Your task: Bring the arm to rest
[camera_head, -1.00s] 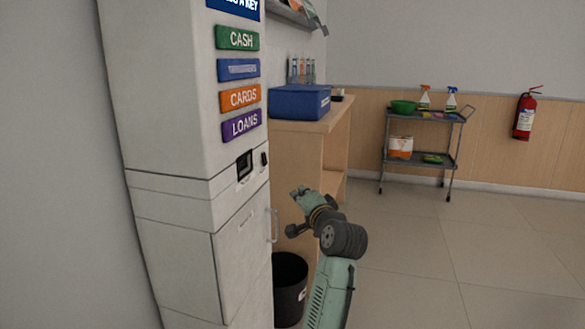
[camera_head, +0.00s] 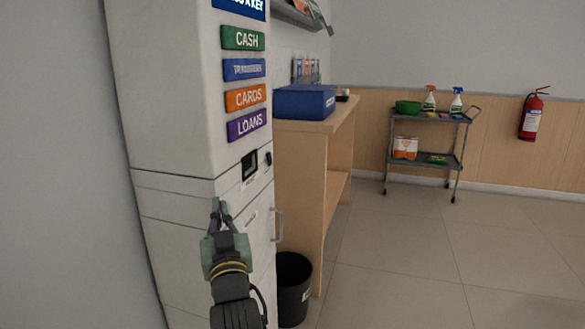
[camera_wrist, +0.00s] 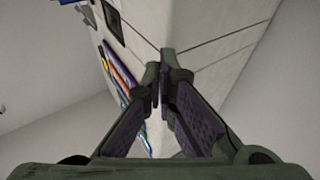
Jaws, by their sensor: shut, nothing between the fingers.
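My gripper (camera_head: 219,207) is in front of the white kiosk (camera_head: 165,90) in the head view, its fingers pointing up and away from me. The fingers are shut with nothing between them. In the wrist view my gripper (camera_wrist: 158,72) shows its two fingertips together, with the kiosk (camera_wrist: 215,20) behind them. I cannot tell the exact gap between the fingertips and the kiosk. Much of my arm lies below the head view's edge.
A wooden counter (camera_head: 312,160) with a blue box (camera_head: 305,102) stands right of the kiosk. A black bin (camera_head: 293,290) is on the floor beside it. A trolley (camera_head: 425,117) and a fire extinguisher (camera_head: 531,115) are at the back. The right floor is clear.

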